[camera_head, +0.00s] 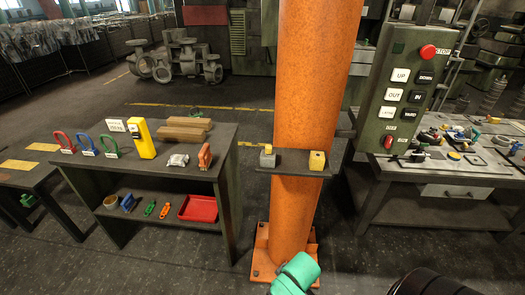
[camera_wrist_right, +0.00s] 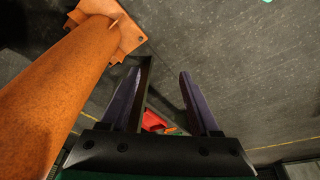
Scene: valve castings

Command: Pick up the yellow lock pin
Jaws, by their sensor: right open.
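I cannot single out the yellow lock pin with certainty. In the head view, a small yellow block (camera_head: 317,160) sits on the right end of a narrow shelf on the orange column. A grey block (camera_head: 267,158) with a yellow part at its top stands on the shelf's left end. In the right wrist view, my right gripper (camera_wrist_right: 158,90) is open and empty, with its two fingers apart beside the column's foot. Neither gripper shows in the head view, and my left gripper is in no view.
The orange column (camera_head: 310,80) stands mid-view. At left, a dark bench (camera_head: 140,178) holds padlocks, a yellow case (camera_head: 142,138) and a red tray (camera_head: 198,208). A button panel (camera_head: 408,90) and a cluttered workbench (camera_head: 400,185) stand at right.

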